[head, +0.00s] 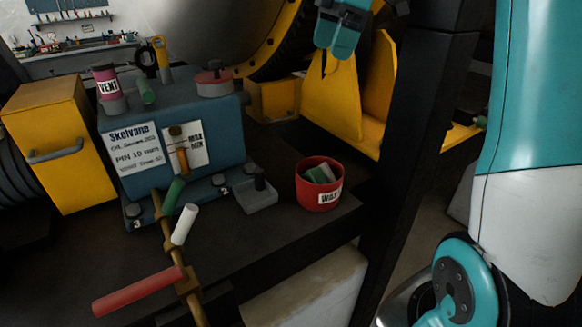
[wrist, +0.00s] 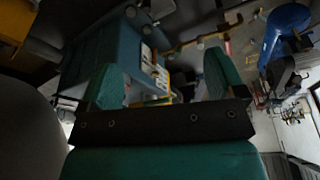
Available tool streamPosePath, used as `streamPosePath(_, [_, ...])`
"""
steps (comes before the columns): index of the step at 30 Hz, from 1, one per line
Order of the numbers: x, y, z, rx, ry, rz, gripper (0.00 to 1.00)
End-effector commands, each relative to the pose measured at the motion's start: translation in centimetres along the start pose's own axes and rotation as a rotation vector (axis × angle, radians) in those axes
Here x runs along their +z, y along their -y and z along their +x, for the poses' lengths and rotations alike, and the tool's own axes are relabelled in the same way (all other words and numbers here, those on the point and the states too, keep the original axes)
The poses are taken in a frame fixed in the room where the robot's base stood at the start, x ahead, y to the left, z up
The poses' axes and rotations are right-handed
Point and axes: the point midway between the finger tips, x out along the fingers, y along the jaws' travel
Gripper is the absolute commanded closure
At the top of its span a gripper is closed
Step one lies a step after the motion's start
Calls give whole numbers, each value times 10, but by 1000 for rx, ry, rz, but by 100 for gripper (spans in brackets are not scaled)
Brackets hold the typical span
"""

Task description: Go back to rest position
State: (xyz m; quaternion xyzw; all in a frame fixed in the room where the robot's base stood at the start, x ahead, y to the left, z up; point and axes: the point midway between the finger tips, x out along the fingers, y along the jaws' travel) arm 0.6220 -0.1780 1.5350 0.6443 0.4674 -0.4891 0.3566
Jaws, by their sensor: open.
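My gripper (head: 336,50) shows at the top of the head view, teal, pointing down in front of the large grey and yellow round machine. In the wrist view its two teal fingers (wrist: 164,80) stand well apart, with nothing held between them. The blue Skelvane box (head: 172,140) with white labels is on the dark bench, left of my gripper in the head view. The blue box also appears in the wrist view (wrist: 98,50), turned and beyond the fingers.
A red tub (head: 319,196) holding small pieces stands near the bench's right edge. A yellow cabinet (head: 48,140) is at left. A pipe with a red handle (head: 137,291) rises in front. A dark post (head: 412,150) stands right of my gripper.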

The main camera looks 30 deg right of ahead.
Motion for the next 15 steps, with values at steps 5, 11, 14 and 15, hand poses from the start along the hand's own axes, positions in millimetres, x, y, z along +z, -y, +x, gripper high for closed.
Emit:
streamPosePath(5, [0, 0, 0, 0, 0, 0, 11])
streamPosePath(11, [-27, 21, 40, -26, -37, 56, 11])
streamPosePath(14, [-59, 56, 95, -64, -77, 145, 11])
streamPosePath(15, [-71, 76, 120, -81, -91, 191, 11])
